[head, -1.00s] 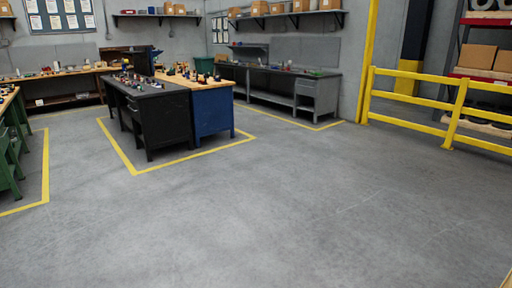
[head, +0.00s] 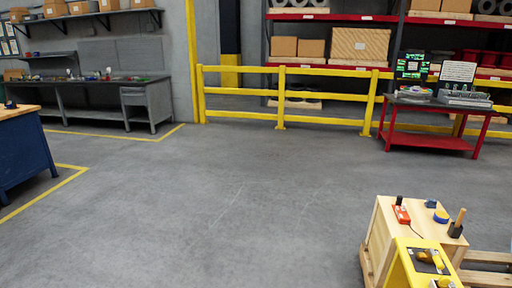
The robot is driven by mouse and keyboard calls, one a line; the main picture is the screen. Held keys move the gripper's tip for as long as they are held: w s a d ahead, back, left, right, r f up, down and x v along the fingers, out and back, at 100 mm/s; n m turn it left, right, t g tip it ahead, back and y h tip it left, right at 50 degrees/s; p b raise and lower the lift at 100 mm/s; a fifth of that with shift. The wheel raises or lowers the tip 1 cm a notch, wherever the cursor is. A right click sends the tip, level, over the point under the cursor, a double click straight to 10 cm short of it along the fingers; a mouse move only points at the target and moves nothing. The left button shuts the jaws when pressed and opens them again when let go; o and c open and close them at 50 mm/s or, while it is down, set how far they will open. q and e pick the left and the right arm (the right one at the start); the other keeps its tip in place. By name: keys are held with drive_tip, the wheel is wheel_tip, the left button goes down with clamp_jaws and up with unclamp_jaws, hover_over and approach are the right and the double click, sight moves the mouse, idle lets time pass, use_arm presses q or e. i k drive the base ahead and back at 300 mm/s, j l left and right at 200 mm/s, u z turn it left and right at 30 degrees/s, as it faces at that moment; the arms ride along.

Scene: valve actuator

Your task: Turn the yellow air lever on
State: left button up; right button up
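In the head view a yellow panel or box (head: 408,266) stands at the bottom right, cut off by the frame's lower edge. Small yellow handle-like parts (head: 437,262) sit on its dark top plate; I cannot tell whether one of them is the air lever or how it is set. Neither of my grippers is in view.
Behind the yellow box is a wooden crate (head: 376,243) with a red device (head: 401,215) on top. A red cart (head: 430,139) stands at the back right before a yellow guard rail (head: 325,118). A blue bench (head: 26,152) is at the left. The middle floor is clear.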

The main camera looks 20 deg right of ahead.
sight(438, 263)
drive_tip(key=i+l+z, duration=0.2)
drive_tip(key=i+z, duration=0.6)
drive_tip(key=i, duration=0.25)
drive_tip(key=i+j+z, duration=0.1)
drive_tip(key=i+z, duration=0.35)
drive_tip(key=i+l+z, duration=0.45)
drive_tip(key=i, duration=0.25)
drive_tip(key=i+l+z, duration=0.2)
drive_tip(key=i, duration=0.15)
